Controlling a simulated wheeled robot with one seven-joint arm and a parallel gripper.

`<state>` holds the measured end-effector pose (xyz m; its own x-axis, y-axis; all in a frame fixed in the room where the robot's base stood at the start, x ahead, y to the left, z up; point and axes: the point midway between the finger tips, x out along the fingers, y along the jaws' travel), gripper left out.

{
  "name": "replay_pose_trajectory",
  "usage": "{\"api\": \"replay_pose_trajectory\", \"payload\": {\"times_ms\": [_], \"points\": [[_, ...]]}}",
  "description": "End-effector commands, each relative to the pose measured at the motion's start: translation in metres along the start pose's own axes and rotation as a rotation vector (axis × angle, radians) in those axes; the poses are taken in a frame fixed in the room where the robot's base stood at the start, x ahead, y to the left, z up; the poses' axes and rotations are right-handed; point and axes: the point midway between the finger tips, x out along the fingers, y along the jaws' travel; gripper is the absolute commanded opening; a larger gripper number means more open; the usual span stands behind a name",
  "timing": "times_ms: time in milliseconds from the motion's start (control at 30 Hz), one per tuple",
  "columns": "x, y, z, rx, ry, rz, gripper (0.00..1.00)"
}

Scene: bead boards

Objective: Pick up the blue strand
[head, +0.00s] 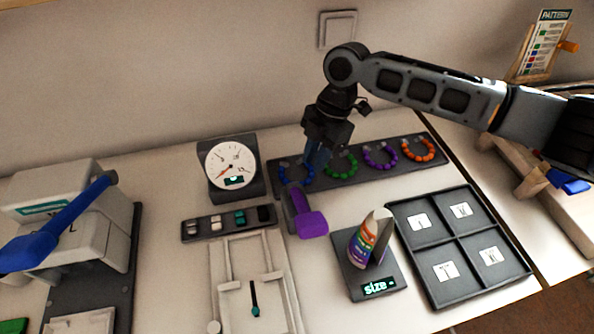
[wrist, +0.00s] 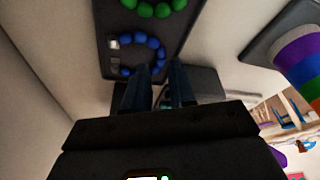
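The blue strand (head: 298,181) lies in an open ring at the left end of the dark bead board (head: 345,178). In the wrist view the blue strand (wrist: 153,43) lies just beyond my fingertips, with its metal end pieces to the left. My gripper (head: 317,162) points down over the right side of the strand and hides part of it in the head view.
Green (head: 341,168), purple (head: 380,161) and orange (head: 420,151) strands lie to the right on the same board. A purple-handled tool (head: 310,221), a round dial (head: 231,165), a striped cone (head: 368,240) on a size stand and a sectioned tray (head: 460,245) stand nearby.

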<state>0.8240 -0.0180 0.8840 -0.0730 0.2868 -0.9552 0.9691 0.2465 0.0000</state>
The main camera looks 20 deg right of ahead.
Motion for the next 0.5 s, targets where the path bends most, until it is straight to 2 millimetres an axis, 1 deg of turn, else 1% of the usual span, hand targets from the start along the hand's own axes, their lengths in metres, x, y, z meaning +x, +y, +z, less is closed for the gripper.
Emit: {"api": "replay_pose_trajectory", "payload": {"times_ms": [67, 200, 333, 400, 500], "points": [[0.006, 0.000, -0.002, 0.000, 0.001, -0.002, 0.25], [0.025, 0.000, -0.006, 0.002, 0.002, -0.003, 0.25], [0.043, 0.000, -0.005, 0.002, 0.001, -0.002, 0.25], [0.048, 0.001, -0.005, 0.001, 0.000, -0.001, 0.25], [0.049, 0.001, -0.005, 0.001, -0.001, 0.000, 0.25]]}}
